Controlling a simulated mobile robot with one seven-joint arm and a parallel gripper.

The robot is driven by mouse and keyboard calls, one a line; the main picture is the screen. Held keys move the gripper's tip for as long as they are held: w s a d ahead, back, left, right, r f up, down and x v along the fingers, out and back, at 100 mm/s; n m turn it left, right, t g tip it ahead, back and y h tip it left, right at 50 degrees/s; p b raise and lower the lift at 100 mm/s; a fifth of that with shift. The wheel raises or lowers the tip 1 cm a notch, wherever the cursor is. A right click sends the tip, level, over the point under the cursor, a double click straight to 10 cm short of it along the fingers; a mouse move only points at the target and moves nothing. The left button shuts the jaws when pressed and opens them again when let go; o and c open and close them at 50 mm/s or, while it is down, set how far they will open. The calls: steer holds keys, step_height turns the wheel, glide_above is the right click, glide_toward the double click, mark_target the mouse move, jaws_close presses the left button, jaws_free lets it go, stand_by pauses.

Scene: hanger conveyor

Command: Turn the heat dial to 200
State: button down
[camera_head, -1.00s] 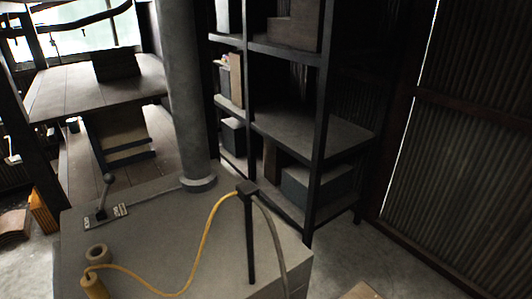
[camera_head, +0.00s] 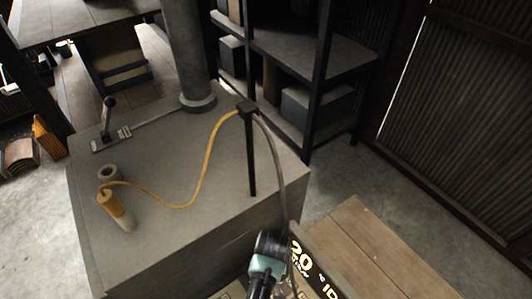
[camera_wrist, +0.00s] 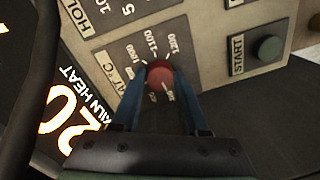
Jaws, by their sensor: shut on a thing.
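The red heat dial (camera_wrist: 160,75) sits on a beige control panel (camera_wrist: 215,20) in the wrist view. Printed marks for 1000, 1100 and 1200 fan out above it, and a smaller mark below it is hard to read. A pale line shows on the dial's lower right, but its exact reading is unclear. My gripper (camera_wrist: 160,82) is shut on the dial, one blue finger on each side. A dark display (camera_wrist: 62,120) reads "20" and "KILN HEAT"; it also shows in the head view (camera_head: 312,265). The dial and fingertips are hidden in the head view.
A green START button (camera_wrist: 269,48) lies right of the dial. Hold-time marks (camera_wrist: 110,15) are at upper left. In the head view, a grey block (camera_head: 180,150) carries a yellow cord (camera_head: 170,203) and a lever (camera_head: 106,118). A wooden surface (camera_head: 370,245) is at right.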

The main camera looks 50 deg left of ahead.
steer(key=shift+m, duration=0.4)
steer(key=shift+c, duration=2.1)
jaws_free()
step_height(320, 180, up, 13)
steer(key=b, duration=0.1)
steer(key=shift+w+d, duration=0.2)
steer(key=shift+w, duration=0.05)
